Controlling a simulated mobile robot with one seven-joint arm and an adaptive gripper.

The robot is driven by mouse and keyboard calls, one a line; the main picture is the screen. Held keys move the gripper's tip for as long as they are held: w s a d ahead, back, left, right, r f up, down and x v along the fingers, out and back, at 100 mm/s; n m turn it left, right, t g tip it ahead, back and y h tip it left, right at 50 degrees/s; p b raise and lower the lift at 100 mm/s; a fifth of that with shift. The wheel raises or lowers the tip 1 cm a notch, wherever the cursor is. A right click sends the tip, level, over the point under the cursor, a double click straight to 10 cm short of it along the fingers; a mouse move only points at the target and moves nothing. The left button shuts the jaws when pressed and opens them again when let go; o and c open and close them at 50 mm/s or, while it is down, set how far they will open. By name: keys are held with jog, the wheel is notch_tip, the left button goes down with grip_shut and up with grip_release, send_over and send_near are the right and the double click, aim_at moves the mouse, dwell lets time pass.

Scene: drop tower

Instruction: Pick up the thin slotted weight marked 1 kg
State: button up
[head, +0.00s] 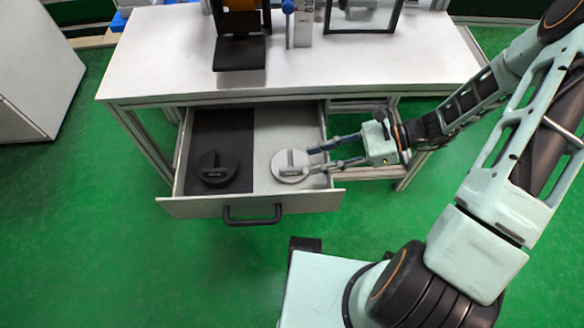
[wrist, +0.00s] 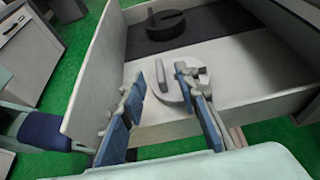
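A light grey round weight (head: 291,165) with a raised bar handle lies on the pale right half of the open drawer (head: 293,203). In the wrist view the same pale weight (wrist: 165,98) lies ahead of and between my fingers. A dark round weight (head: 217,168) with a similar bar lies on the black left half; it also shows in the wrist view (wrist: 166,26). The markings on both are too small to read. My gripper (head: 311,160) is open, at the right edge of the pale weight. Its fingertips (wrist: 160,72) are apart with nothing clamped between them; contact is unclear.
The drawer's side walls and its front with a dark handle (head: 252,221) surround the weights. The white table top (head: 350,65) overhangs behind the drawer and carries a dark stand (head: 240,52) and a frame.

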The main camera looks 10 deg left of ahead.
aim_at(293, 169)
jog(key=shift+s+a+f, duration=0.2)
jog(key=shift+a+f, duration=0.2)
jog(key=shift+a, duration=0.2)
jog(key=a+f+b, duration=0.1)
jog(key=a, duration=0.1)
jog(key=s+a+f+b, duration=0.1)
jog(key=f, duration=0.1)
jog(key=shift+s+a, duration=0.1)
jog(key=shift+a, duration=0.25)
jog(key=shift+a+f, duration=0.1)
jog(key=shift+a, duration=0.1)
grip_shut()
jog(key=shift+r, duration=0.2)
